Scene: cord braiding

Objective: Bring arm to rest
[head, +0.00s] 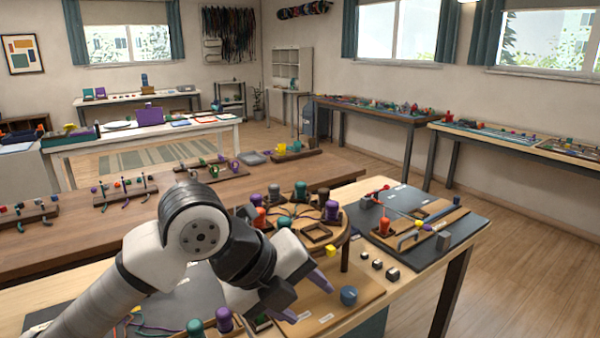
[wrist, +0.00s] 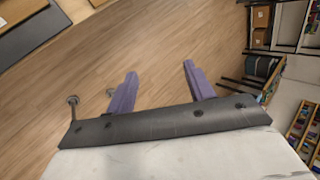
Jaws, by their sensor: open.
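My gripper (head: 308,283) is at the end of my bent white and black arm, in front of the round wooden braiding stand (head: 338,240) in the head view. Its purple fingers also show in the wrist view (wrist: 158,92), spread apart with nothing between them. The wrist view looks past them to the bare wood floor. Several colored bobbins stand on the round stand, among them a purple one (head: 331,211) and an orange one (head: 260,217). My arm hides part of the stand and the table.
The near wooden table (head: 405,275) holds a dark mat (head: 462,230) with a clamp fixture, small dark cubes (head: 392,273) and a blue cylinder (head: 348,296). Green and purple bobbins (head: 224,319) stand at the front edge. Floor at the right (head: 520,270) is clear.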

